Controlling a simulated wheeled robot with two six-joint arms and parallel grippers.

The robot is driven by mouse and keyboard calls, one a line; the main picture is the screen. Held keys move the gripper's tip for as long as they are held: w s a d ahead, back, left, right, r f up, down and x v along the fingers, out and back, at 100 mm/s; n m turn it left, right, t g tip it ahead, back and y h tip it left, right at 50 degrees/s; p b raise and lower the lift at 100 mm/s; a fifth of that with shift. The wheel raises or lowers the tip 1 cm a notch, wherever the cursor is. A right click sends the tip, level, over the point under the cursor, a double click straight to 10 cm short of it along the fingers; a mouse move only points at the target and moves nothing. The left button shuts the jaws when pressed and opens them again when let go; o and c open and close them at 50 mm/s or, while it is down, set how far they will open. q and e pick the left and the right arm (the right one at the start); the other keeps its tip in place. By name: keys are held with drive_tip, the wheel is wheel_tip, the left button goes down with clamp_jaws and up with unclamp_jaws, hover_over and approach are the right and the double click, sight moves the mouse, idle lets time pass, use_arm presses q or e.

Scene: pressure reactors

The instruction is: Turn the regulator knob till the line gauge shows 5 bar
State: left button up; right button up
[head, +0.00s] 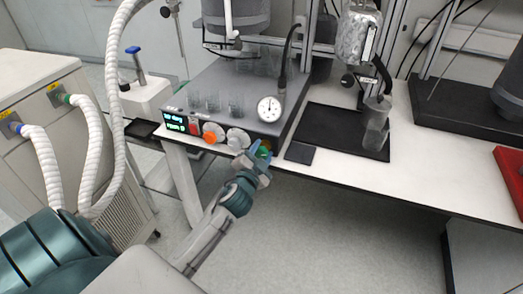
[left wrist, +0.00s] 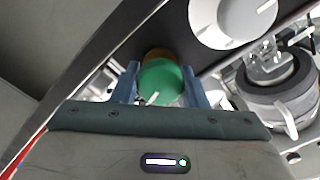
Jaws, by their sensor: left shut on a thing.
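The regulator knob is a round green knob (head: 264,151) with a brass-coloured base, low on the front right of the grey reactor unit. In the left wrist view the green knob (left wrist: 160,82) sits between both blue fingers of my left gripper (left wrist: 161,86), with a pale pointer mark on its face. My left gripper (head: 258,160) is shut on it and partly hides it in the head view. The line gauge (head: 269,108) is a white dial above the knob; its needle points roughly upward, but its numbers are too small to read. My right gripper is not in view.
An orange knob (head: 212,133), a white knob (head: 238,138) and a lit display (head: 174,123) share the unit's front. A small dark pad (head: 300,153) lies right of the gripper. A glass vessel (head: 376,122) stands over a black mat, and a red tray (head: 508,172) is far right.

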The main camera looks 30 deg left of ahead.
sight(260, 156)
use_arm(q)
drive_tip(key=shift+m, duration=0.3)
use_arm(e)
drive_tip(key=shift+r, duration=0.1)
use_arm(q)
drive_tip(key=o, duration=1)
drive_tip(key=shift+c, duration=0.2)
drive_tip(key=b+v, duration=0.1)
drive_tip(key=v, duration=0.2)
drive_tip(key=b+v, duration=0.1)
drive_tip(key=v, duration=0.2)
drive_tip(key=shift+s+f, duration=0.2)
drive_tip(key=shift+s, duration=0.15)
drive_tip(key=shift+b+v, duration=0.4)
drive_tip(key=shift+v, duration=1.65)
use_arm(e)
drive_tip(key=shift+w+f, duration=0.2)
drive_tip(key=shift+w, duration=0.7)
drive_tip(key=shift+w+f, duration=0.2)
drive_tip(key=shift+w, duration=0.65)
use_arm(q)
drive_tip(key=shift+r, duration=0.2)
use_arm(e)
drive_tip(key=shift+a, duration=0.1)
